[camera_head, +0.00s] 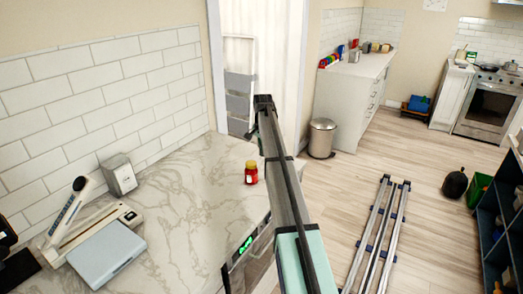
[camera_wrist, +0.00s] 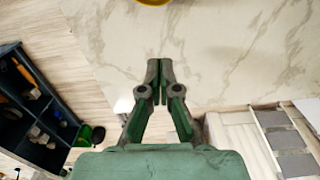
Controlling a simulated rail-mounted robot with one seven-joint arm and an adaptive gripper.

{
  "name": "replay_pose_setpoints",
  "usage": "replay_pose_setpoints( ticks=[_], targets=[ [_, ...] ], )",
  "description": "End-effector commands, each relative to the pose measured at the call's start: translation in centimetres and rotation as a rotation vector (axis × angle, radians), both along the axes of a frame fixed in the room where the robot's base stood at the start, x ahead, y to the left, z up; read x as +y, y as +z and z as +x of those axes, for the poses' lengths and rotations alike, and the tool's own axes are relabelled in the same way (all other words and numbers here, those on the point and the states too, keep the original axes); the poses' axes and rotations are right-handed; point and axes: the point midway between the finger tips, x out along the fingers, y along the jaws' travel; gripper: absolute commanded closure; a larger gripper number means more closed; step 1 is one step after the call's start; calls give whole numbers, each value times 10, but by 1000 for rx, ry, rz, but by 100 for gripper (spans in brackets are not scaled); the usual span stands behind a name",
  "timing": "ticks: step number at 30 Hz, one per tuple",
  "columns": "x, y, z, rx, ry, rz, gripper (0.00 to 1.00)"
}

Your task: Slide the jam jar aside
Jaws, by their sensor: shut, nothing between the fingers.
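The jam jar (camera_head: 251,173) is small and red with some yellow. It stands upright on the marble counter near its right edge, in the head view. My arm passes just to its right there, and I cannot clearly make out the fingers. In the wrist view my gripper (camera_wrist: 159,85) is shut and empty, its tips together over the marble near the counter edge. A yellow round thing (camera_wrist: 153,2), probably part of the jar, is cut off at the top edge, ahead of the fingertips and apart from them.
The marble counter (camera_head: 190,215) has free room left of the jar. A bin (camera_head: 322,138) and metal rails (camera_head: 377,235) are on the floor.

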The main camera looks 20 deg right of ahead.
Motion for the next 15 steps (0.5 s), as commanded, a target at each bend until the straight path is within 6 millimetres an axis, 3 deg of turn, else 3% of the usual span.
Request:
replay_pose_setpoints(
  ticks=[10,15],
  targets=[
    [0,-66,-1,3,1,1,100],
    [22,-66,-13,0,4,-1,100]
  ],
)
